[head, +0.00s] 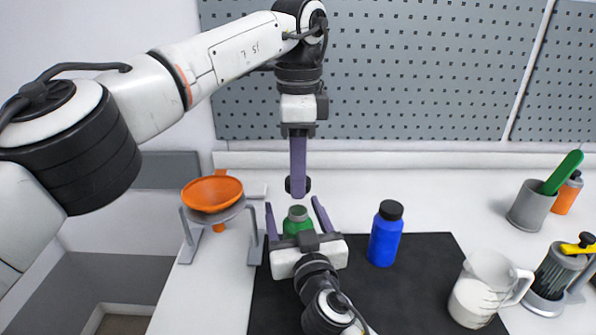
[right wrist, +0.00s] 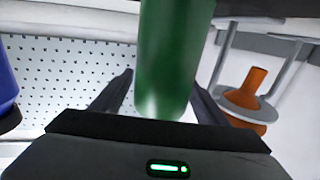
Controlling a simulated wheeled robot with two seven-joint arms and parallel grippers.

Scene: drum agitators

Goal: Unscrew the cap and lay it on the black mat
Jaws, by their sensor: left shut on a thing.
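A green bottle (head: 297,226) stands upright with its greyish neck uncovered; its green body also fills the middle of the right wrist view (right wrist: 175,50). My left gripper (head: 297,184) points straight down above the bottle and is shut on the dark round cap (head: 306,184). The cap is just above the neck and apart from it. My right gripper (head: 297,216) has one finger on each side of the bottle, with gaps showing, so it is open around it. The black mat (head: 415,290) lies under and to the right of the bottle.
A blue bottle (head: 385,236) with a black cap stands on the mat to the right. A white jug (head: 485,290) is at the mat's right edge. An orange funnel (head: 212,192) sits in a grey stand at left. A grey cup (head: 530,205) stands far right. The mat's middle front is clear.

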